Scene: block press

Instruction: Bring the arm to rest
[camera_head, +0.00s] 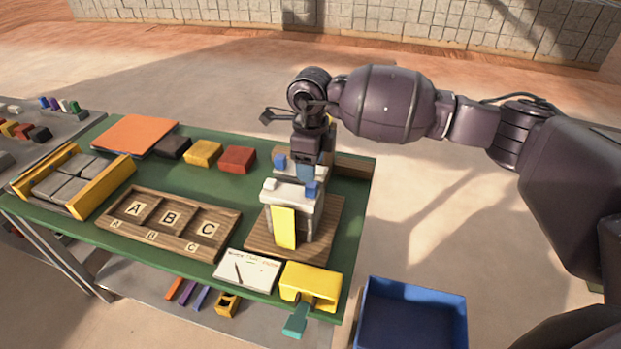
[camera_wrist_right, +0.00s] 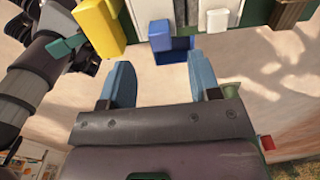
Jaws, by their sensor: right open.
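My right arm reaches in from the right, and its gripper (camera_head: 306,172) points down over the table's right part, in front of or above the press (camera_head: 302,222). I cannot tell the exact gap between them. In the right wrist view, the two blue fingers of the gripper (camera_wrist_right: 158,80) stand apart with nothing between them. The press is pale grey with a yellow front plate (camera_head: 284,228) and stands on a wooden base (camera_head: 334,212). My left gripper is not in view.
The green table (camera_head: 200,158) holds a wooden tray (camera_head: 128,232) marked A, B, C, a yellow-sided box (camera_head: 113,176) of grey blocks, coloured blocks (camera_head: 203,153), a note card (camera_head: 246,270) and a yellow fixture (camera_head: 311,282). A blue bin (camera_head: 366,310) stands at the front right. The floor behind is clear.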

